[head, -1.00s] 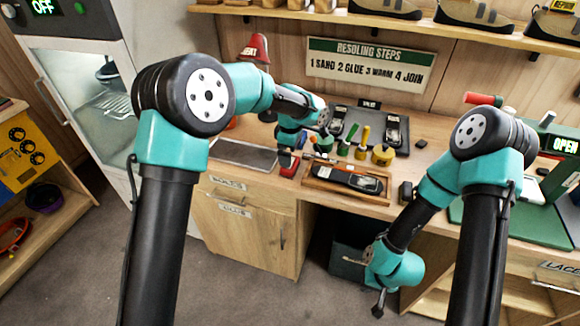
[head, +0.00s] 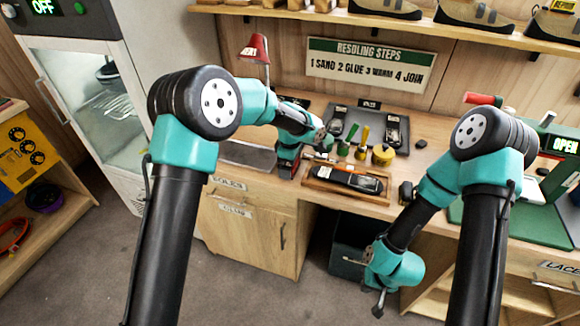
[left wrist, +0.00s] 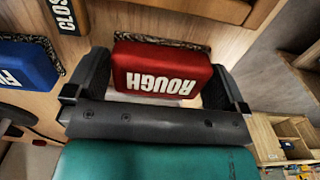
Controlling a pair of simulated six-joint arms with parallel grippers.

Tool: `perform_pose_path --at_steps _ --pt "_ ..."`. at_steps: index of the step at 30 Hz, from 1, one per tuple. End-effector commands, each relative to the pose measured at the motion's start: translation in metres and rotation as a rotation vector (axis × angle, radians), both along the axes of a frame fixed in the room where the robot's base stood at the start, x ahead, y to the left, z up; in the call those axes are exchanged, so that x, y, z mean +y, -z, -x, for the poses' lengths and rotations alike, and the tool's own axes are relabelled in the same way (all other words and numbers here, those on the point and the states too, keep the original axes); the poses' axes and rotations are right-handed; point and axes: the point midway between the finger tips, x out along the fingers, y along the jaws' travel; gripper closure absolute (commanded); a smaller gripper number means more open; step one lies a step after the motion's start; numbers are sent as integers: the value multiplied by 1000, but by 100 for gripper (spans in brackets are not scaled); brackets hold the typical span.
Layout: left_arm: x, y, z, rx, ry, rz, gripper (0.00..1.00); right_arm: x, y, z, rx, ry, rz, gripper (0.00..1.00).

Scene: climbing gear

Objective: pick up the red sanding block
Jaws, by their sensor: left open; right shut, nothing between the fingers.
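The red sanding block (left wrist: 160,68), marked ROUGH in white, lies on the wooden top in the left wrist view. My left gripper (left wrist: 157,78) is open, with one finger on each side of the block and small gaps to it. In the head view my left gripper (head: 288,158) is low over the workbench, left of the wooden tray, and its arm hides most of that spot. My right gripper (head: 379,303) is shut and empty, hanging low in front of the bench.
A blue block (left wrist: 24,64) lies left of the red one in the left wrist view. The wooden tray (head: 345,190) with a dark tool stands just right of my left gripper. Glue pots (head: 382,155) stand behind it.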

Motion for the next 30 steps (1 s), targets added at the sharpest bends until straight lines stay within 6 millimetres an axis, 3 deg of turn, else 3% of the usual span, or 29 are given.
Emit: perform_pose_path --at_steps 12,23,30 --pt "0 0 0 1 0 0 0 0 0 0 0 0 0 100" --pt "0 0 0 1 0 0 34 0 0 0 0 0 0 100" --pt "0 -1 0 0 0 0 35 0 0 0 0 0 0 100"
